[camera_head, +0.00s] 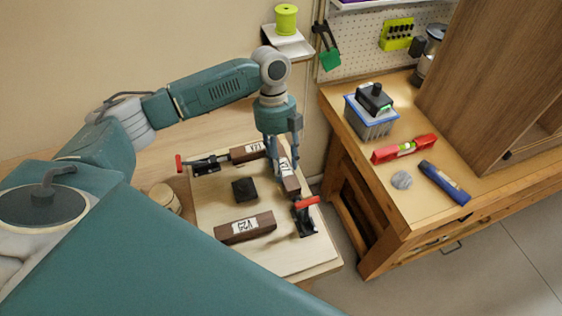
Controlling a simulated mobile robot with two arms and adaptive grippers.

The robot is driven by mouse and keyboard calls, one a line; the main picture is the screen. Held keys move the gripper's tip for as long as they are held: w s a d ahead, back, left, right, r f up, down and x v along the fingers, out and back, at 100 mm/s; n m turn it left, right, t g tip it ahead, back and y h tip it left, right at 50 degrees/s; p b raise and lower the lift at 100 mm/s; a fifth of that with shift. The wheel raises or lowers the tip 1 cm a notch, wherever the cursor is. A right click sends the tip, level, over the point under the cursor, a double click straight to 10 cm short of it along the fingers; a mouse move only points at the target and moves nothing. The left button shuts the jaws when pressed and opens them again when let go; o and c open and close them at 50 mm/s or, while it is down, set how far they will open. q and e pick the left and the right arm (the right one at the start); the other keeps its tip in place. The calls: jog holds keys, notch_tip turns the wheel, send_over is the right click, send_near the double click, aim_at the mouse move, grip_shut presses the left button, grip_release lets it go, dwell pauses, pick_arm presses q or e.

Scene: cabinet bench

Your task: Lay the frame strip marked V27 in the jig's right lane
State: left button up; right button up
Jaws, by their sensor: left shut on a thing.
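My left gripper (286,170) points down over the right part of the pale jig board (290,255). It is shut on a dark brown strip (291,186) with a white label; I cannot read the label, and the fingers hide part of the strip. I cannot tell whether this strip touches the board. A second brown strip (236,155), its label seeming to read V21, lies at the back of the board. A third brown strip (228,233), its label perhaps V25 or V27, lies at the front. My right gripper is not in view.
Red-handled clamps stand at the board's back left (205,165) and right (306,218). A black block (244,189) sits mid-board. The wooden bench (400,215) at right holds a red level (405,148), a blue tool (445,182) and a blue-rimmed bin (370,120).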

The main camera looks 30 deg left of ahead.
pick_arm(q)
jog(key=shift+p, duration=0.4)
dwell(0.4)
jog(key=shift+f, duration=0.85)
dwell(0.9)
jog(key=o, duration=1.5)
jog(key=shift+c, duration=0.2)
jog(key=shift+r, duration=0.1)
jog(key=shift+p+v, duration=3)
jog(key=shift+v, duration=0.5)
